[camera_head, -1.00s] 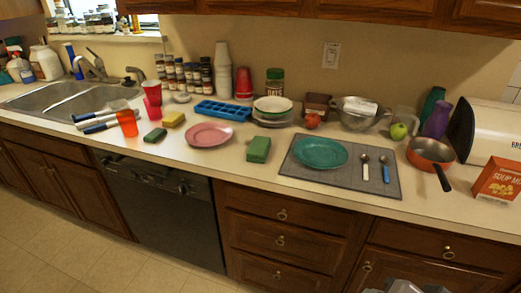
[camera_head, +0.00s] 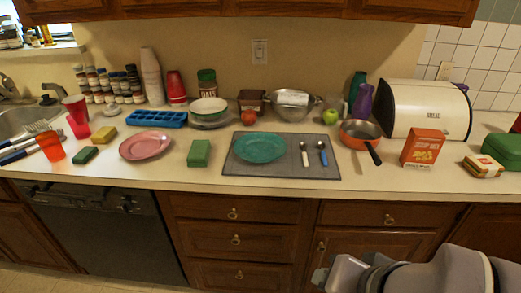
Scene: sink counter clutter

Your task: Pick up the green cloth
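A green folded block-like thing (camera_head: 199,153), which looks like the green cloth, lies on the counter between the pink plate and the grey mat. A smaller dark green piece (camera_head: 85,155) lies further left, beside the yellow sponge; I cannot tell if it is cloth or a sponge. My gripper (camera_head: 325,278) seems to be at the end of my grey arm, low in the picture, in front of the drawers and well below the counter top. Its fingers are not clear, and I see nothing held in it.
The pink plate (camera_head: 146,145) is left of the green cloth. The grey mat (camera_head: 290,175) with a teal plate (camera_head: 260,147) and spoons is to its right. An orange pan (camera_head: 360,132), a soup box (camera_head: 422,148) and a bread box (camera_head: 425,110) stand further right. Bare counter lies around the cloth.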

